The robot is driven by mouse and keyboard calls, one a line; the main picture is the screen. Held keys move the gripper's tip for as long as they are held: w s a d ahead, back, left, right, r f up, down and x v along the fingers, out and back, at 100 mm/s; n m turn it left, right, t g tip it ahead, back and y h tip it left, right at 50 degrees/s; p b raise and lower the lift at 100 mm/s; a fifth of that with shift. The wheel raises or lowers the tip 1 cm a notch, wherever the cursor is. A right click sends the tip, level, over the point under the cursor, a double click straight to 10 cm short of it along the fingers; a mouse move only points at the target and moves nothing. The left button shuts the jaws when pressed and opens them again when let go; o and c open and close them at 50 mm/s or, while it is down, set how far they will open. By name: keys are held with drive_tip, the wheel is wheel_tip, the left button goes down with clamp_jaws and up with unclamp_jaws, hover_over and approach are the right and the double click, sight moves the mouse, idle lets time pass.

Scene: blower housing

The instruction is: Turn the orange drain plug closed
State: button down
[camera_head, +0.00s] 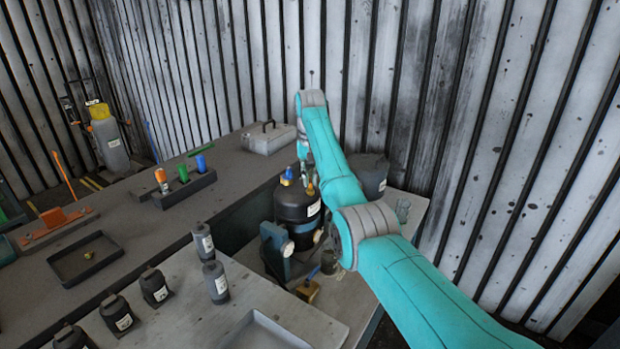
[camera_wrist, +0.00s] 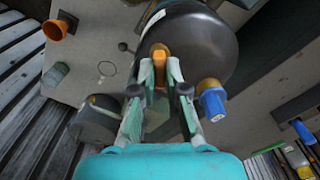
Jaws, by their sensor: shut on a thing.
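In the wrist view, my gripper (camera_wrist: 160,68) has its two fingertips closed on the sides of the orange drain plug (camera_wrist: 159,54). The plug sits at the edge of the dark rounded housing (camera_wrist: 207,42), and its lower part is hidden between the fingers. A blue valve cap (camera_wrist: 212,104) on a brass base is to the right of the fingers, apart from them. In the head view, the black housing (camera_head: 294,212) stands beside my arm, with the blue cap (camera_head: 288,173) on top. The plug's turn angle cannot be told.
A dark round container (camera_head: 369,176) stands behind the housing, and it shows left of my fingers in the wrist view (camera_wrist: 95,120). A grey toolbox (camera_head: 268,138) is on the bench. Several small dark bottles (camera_head: 203,240) stand on the front table. A ribbed wall is behind.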

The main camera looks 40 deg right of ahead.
drive_tip(key=m, duration=0.6)
drive_tip(key=shift+m, duration=0.4)
idle(0.3)
drive_tip(key=c, duration=1.2)
unclamp_jaws()
